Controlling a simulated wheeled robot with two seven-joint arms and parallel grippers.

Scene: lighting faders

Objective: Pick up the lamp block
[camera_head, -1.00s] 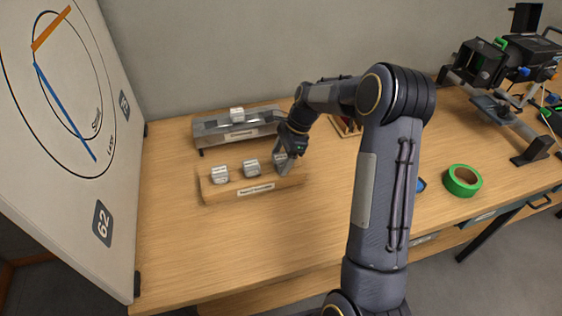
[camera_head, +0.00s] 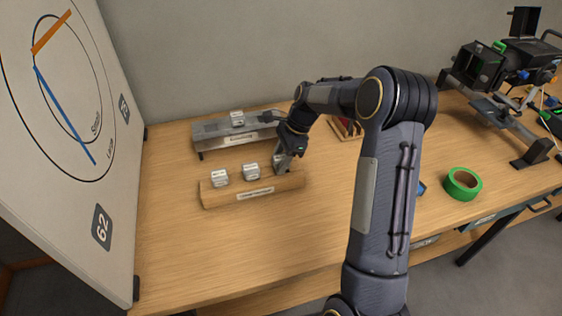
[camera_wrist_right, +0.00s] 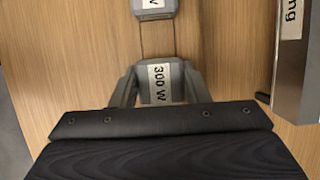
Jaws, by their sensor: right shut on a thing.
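The lamp block is a small grey block labelled 300 W (camera_wrist_right: 160,85) in the right wrist view, between the fingers of my right gripper (camera_wrist_right: 158,92). In the head view this block (camera_head: 279,161) is at the right end of a wooden rack (camera_head: 225,199), partly hidden by my right gripper (camera_head: 284,162). The gripper is shut on it from above; I cannot tell whether it is clear of the rack. Two similar blocks, one at the left (camera_head: 220,176) and one in the middle (camera_head: 251,171), sit on the rack. My left gripper is not in view.
A grey metal stand (camera_head: 213,137) with another block (camera_head: 237,118) on top is behind the rack. A white board (camera_head: 70,130) rises at the left. A green tape roll (camera_head: 463,184) and black lamp gear (camera_head: 490,75) are at the right. The front table is clear.

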